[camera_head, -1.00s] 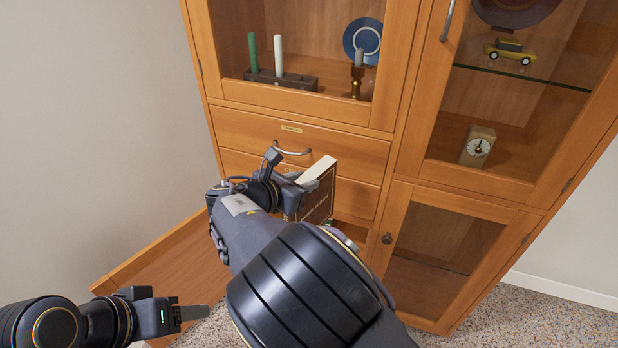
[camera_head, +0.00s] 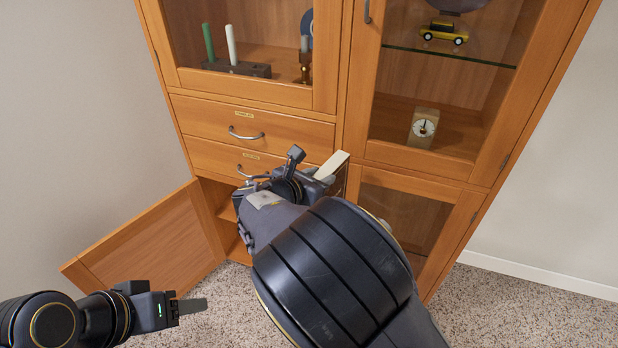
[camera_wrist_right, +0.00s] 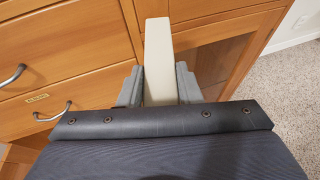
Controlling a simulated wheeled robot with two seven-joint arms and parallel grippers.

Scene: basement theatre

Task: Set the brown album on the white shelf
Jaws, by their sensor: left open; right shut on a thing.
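The album shows mostly as a cream page edge (camera_head: 332,165), with a sliver of dark cover below it. My right gripper (camera_head: 322,182) is shut on it, in front of the wooden cabinet. In the right wrist view the cream edge (camera_wrist_right: 158,55) stands between the two grey fingers of the right gripper (camera_wrist_right: 158,88). My right arm hides most of the cover. My left gripper (camera_head: 192,306) is open and empty at the lower left, away from the album. I cannot make out a white shelf in these views.
The wooden cabinet (camera_head: 345,95) has glass doors above and two drawers (camera_head: 225,117) at the left. Its lower left door (camera_head: 155,240) stands open, with shelves (camera_head: 226,207) partly visible behind my arm. Speckled floor (camera_head: 530,312) is clear at the right.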

